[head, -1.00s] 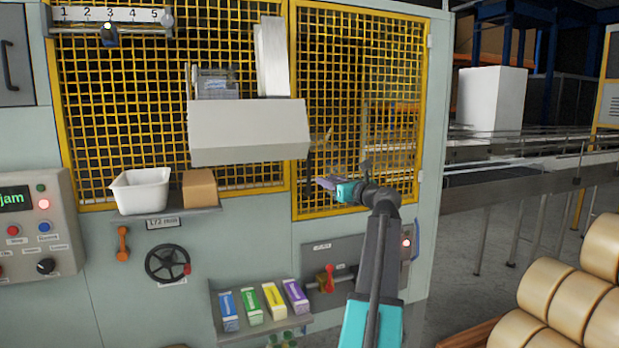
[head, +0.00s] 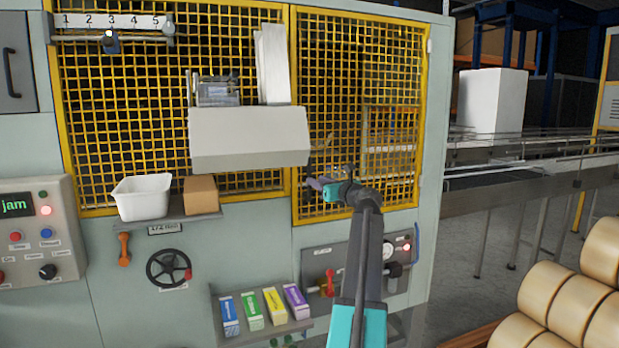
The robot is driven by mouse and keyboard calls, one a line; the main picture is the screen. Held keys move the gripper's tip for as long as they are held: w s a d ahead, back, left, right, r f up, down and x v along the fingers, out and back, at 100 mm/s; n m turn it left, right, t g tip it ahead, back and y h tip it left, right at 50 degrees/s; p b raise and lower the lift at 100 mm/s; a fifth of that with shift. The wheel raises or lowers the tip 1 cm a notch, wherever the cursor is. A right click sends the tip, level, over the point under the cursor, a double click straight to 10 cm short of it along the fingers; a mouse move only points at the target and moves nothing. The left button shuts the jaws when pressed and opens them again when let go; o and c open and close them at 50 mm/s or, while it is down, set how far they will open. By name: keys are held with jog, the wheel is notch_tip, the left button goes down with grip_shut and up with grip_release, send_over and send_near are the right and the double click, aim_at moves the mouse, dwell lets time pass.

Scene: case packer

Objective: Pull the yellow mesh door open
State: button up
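The yellow mesh door (head: 424,110) is the right-hand panel on the front of the pale green machine. It looks closed, its frame flush with the machine front. A dark upright handle (head: 309,168) shows near its left edge, partly hidden. My gripper (head: 314,183) is in front of the door's lower left part, close to the handle, pointing left. It is small and seen from behind my arm, so I cannot tell whether it touches the handle or whether its fingers are open or shut.
A white sloped chute (head: 248,138) juts out left of the door. Below are a shelf of coloured cartons (head: 262,330) and a valve panel (head: 395,243). A white bin (head: 142,197) and brown box (head: 200,195) stand left. Cream rolls (head: 545,290) are stacked at right, before a conveyor (head: 520,165).

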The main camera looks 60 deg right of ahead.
aim_at(309, 197)
jog(key=shift+p+x, duration=0.65)
jog(key=shift+x, duration=2.55)
grip_shut()
jog(key=shift+a, duration=0.15)
